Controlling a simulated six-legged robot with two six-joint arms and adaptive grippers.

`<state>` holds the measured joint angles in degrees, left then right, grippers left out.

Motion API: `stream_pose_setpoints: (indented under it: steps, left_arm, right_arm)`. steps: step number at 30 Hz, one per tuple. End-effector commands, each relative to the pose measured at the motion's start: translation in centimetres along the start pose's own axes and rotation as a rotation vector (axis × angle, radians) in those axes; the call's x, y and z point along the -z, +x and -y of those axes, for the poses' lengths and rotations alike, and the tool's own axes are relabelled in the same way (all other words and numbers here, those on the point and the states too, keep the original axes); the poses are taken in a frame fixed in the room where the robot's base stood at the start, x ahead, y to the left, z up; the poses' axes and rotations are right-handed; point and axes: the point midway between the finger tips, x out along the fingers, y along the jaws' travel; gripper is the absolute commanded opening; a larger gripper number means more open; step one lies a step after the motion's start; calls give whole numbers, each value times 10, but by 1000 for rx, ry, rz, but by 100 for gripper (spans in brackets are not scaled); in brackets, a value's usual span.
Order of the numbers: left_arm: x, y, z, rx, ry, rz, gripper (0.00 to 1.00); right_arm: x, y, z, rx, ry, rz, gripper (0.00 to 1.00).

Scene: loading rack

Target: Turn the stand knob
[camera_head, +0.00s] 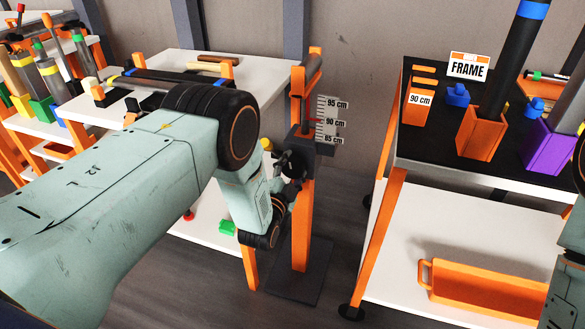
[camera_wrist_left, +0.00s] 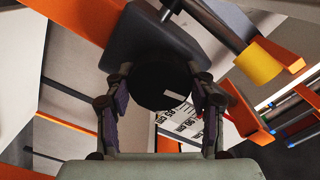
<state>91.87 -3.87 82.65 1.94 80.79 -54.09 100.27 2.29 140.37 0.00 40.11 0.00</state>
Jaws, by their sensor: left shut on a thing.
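The stand (camera_head: 303,215) is an orange post on a dark base plate, between two tables. A scale plate (camera_head: 330,118) near its top reads 85, 90 and 95 cm. The knob (camera_wrist_left: 160,84) is a black round piece with a white mark, on a dark block of the stand. My left gripper (camera_wrist_left: 162,100) is shut on the knob, with one finger on each side. In the head view my left gripper (camera_head: 290,165) is at the stand's dark block and hides most of the knob. A piece of my right arm shows at the right edge; its gripper is out of view.
The black-topped right table (camera_head: 420,135) holds a FRAME sign (camera_head: 468,67), a 90 cm label (camera_head: 418,99), and orange and purple holders with dark tubes. An orange tray (camera_head: 490,290) is on its lower shelf. The white left table (camera_head: 190,62) carries bars and holders.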

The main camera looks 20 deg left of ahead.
Motion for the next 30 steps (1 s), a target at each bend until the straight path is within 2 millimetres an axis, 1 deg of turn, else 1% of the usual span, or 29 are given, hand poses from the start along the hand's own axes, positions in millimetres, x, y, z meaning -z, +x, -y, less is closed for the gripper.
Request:
stream_pose_setpoints:
  steps: [4,10,26,27,30]
  left_arm:
    - [-1,-1,-1,-2,75,1,24]
    - [-1,-1,-1,-2,136,1,24]
    - [-1,-1,-1,-2,160,1,24]
    - [-1,-1,-1,-2,159,1,56]
    - [-1,-1,-1,-2,159,1,64]
  right_arm:
    - [0,0,0,0,0,0,0]
    - [0,0,0,0,0,0,0]
    - [0,0,0,0,0,0,0]
    - [0,0,0,0,0,0,0]
    - [0,0,0,0,0,0,0]
